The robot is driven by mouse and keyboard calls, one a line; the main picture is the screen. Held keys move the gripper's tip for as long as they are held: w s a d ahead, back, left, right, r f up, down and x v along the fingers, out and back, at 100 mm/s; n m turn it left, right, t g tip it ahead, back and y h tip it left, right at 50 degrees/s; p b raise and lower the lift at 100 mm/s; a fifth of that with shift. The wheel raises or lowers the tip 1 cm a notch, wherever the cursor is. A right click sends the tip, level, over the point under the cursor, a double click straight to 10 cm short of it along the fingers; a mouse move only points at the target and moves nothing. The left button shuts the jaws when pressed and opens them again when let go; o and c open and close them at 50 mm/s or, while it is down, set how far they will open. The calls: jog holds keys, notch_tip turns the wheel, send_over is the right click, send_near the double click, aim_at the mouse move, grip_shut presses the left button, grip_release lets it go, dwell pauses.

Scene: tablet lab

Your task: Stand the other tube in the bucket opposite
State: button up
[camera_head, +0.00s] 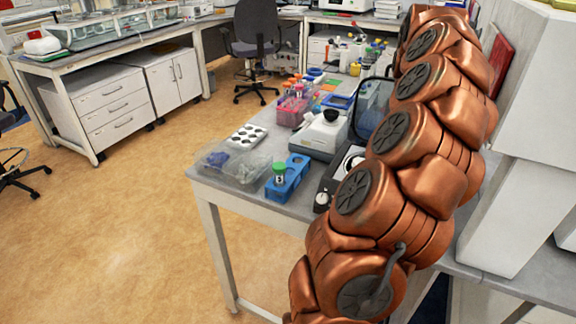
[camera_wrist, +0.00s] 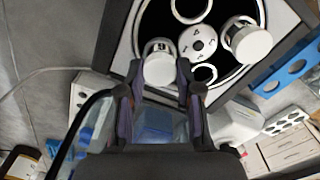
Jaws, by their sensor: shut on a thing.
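In the wrist view my gripper (camera_wrist: 157,78) is shut on a white-capped tube (camera_wrist: 160,62), which sits between the fingertips over the left side of the centrifuge rotor (camera_wrist: 198,42). I cannot tell whether this tube rests in its bucket or hangs just above it. Another white-capped tube (camera_wrist: 250,42) stands in the bucket on the opposite, right side of the hub. The upper bucket (camera_wrist: 190,8) and lower bucket (camera_wrist: 203,75) look empty. In the head view my arm hides the gripper and most of the centrifuge; its open lid (camera_head: 371,106) shows.
A blue rack (camera_head: 294,182) with a green-capped tube (camera_head: 279,172) stands near the bench's front edge. A clear plastic box (camera_head: 235,166), a white holed tray (camera_head: 247,136) and a grey-white instrument (camera_head: 318,137) stand close by. A tall white housing is right of my arm.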

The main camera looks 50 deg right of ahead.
jog(key=o, duration=1)
jog(key=shift+r, duration=0.1)
